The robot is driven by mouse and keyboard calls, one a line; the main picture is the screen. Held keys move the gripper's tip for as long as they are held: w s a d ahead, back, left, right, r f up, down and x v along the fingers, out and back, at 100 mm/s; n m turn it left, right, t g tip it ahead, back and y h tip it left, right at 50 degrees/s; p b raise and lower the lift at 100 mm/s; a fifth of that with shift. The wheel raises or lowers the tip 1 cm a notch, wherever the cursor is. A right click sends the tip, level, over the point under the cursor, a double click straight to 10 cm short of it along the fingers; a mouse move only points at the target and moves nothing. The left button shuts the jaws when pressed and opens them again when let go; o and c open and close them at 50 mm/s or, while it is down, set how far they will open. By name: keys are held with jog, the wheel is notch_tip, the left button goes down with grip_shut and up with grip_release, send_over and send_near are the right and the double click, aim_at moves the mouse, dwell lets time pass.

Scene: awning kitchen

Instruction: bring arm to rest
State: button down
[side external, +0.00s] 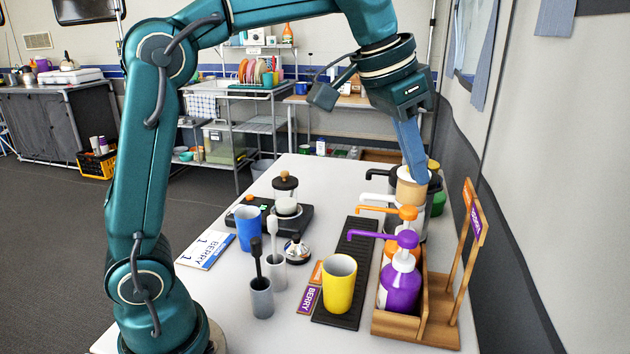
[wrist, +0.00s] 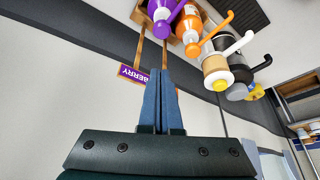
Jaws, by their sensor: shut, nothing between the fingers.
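My gripper (side external: 415,178) is shut and empty, its blue fingers pointing down over the far end of the row of pump bottles at the table's right side. In the side view the fingertips overlap the tan top of one bottle (side external: 412,188); I cannot tell if they touch. In the wrist view the closed fingers (wrist: 160,78) reach up between the legs of a wooden sign stand, with a purple BERRY sign (wrist: 132,74) to their left and the bottles beyond.
A purple pump bottle (side external: 400,284) stands in a wooden rack (side external: 400,325). A yellow cup (side external: 339,284) is on a black mat (side external: 345,318). A blue cup (side external: 248,227), a jar (side external: 286,195) and grey containers stand to the left. The wall (side external: 540,170) is close on the right.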

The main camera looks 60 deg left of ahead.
jog(key=s+a+n+t, duration=0.1)
jog(key=s+a, duration=0.1)
jog(key=s, duration=0.8)
jog(key=s+f+n+y, duration=0.1)
jog(key=s+f+n, duration=0.1)
jog(key=s+f, duration=0.5)
notch_tip(320, 180, down, 3)
jog(key=shift+s+a, duration=0.25)
jog(key=shift+a, duration=0.2)
